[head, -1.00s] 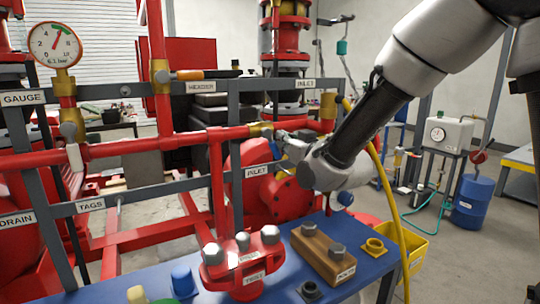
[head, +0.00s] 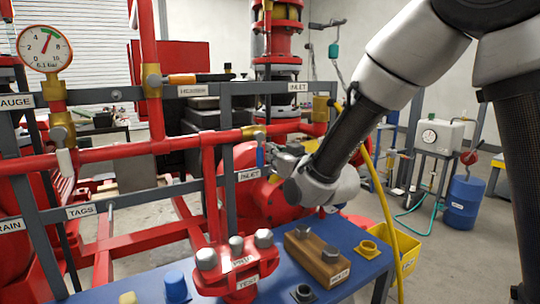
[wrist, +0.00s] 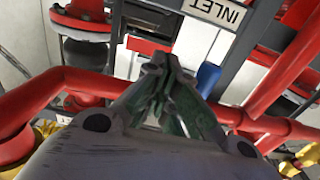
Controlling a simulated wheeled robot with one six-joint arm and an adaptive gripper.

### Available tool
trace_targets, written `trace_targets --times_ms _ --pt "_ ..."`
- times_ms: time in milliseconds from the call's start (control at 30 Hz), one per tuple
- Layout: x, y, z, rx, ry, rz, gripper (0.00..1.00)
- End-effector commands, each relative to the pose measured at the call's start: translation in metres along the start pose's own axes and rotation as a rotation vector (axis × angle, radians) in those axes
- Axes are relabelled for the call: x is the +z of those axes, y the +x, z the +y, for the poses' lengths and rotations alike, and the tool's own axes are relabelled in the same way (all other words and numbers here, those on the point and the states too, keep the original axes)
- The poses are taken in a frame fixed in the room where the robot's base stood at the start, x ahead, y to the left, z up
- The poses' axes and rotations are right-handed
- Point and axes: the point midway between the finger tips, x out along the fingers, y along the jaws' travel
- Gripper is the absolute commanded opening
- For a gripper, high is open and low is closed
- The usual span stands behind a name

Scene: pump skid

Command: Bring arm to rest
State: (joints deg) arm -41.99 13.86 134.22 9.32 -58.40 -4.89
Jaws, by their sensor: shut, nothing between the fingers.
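My arm reaches in from the upper right of the head view, bent downward at the grey wrist. My gripper (head: 284,160) is near the INLET label on the lower grey rail, just right of a blue valve handle (head: 260,156) that hangs from the red pipe. In the wrist view my gripper (wrist: 162,68) has its dark green fingers drawn together with nothing held. The blue handle (wrist: 207,77) shows right of the fingertips there, with a visible gap.
Red pipes (head: 100,159) and grey rails (head: 150,200) stand close around my gripper. A blue bench (head: 335,245) below carries a red flange (head: 237,275) and a wooden block (head: 318,258). A yellow hose (head: 375,185) runs behind my forearm.

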Motion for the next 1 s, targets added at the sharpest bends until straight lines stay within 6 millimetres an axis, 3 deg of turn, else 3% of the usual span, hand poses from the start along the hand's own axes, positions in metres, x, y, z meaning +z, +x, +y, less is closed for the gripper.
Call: trace_targets --times_ms 267,367,467,500,600,700,833,1000 --pt "0.008 0.0 -0.001 -0.003 0.005 -0.035 0.0" --pt "0.035 -0.003 -0.004 -0.015 0.009 -0.148 0.0" --pt "0.086 -0.018 -0.009 -0.038 0.01 -0.363 0.0" --pt "0.108 -0.03 -0.011 -0.049 0.01 -0.468 0.0" --pt "0.14 -0.077 -0.006 -0.062 0.01 -0.722 0.0" --pt "0.147 -0.138 0.02 -0.034 0.028 -0.948 0.0" --pt "0.131 -0.235 0.064 0.045 0.079 -1.193 0.0" --pt "0.092 -0.362 0.107 0.192 0.188 -1.377 0.0"
